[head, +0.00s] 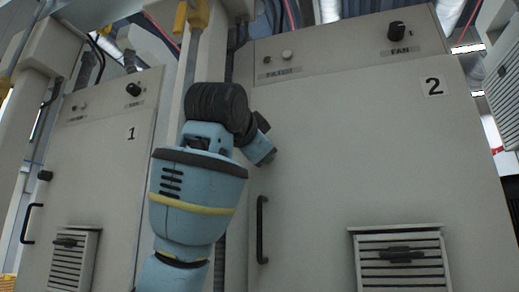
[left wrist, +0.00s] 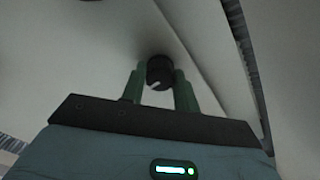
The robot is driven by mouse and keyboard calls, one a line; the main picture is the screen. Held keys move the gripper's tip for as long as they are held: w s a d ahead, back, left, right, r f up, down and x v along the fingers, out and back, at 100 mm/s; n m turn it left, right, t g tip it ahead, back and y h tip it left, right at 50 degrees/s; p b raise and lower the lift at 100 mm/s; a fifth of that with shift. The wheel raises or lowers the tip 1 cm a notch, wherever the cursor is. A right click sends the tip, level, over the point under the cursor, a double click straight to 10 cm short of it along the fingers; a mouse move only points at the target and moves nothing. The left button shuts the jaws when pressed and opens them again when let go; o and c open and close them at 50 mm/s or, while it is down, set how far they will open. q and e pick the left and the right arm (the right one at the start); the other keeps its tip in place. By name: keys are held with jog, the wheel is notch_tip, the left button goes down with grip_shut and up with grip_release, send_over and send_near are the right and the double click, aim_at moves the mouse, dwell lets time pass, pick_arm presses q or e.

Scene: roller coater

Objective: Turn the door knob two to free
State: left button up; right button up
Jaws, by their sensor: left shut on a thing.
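The door knob two is a small round black knob with a white mark, on the pale door in the left wrist view (left wrist: 160,70). My left gripper (left wrist: 158,78) has its two green fingers on either side of this knob and is shut on it. In the head view my left gripper (head: 271,158) is at the left edge of the door marked 2 (head: 340,160), above its black handle. There the knob is hidden behind my gripper and wrist. The door looks closed. My right gripper is in neither view.
Door 2 has a long black handle (head: 262,230) and a louvred vent (head: 402,262). A FAN knob (head: 396,30) is on the panel above. The cabinet marked 1 (head: 105,170) stands to the left, past a pale post.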

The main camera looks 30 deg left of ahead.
pick_arm(q)
jog(key=shift+r, duration=0.1)
dwell(0.3)
jog(key=o, duration=1)
jog(key=shift+s, duration=0.1)
jog(key=shift+v, duration=3.8)
jog(key=shift+d, duration=0.1)
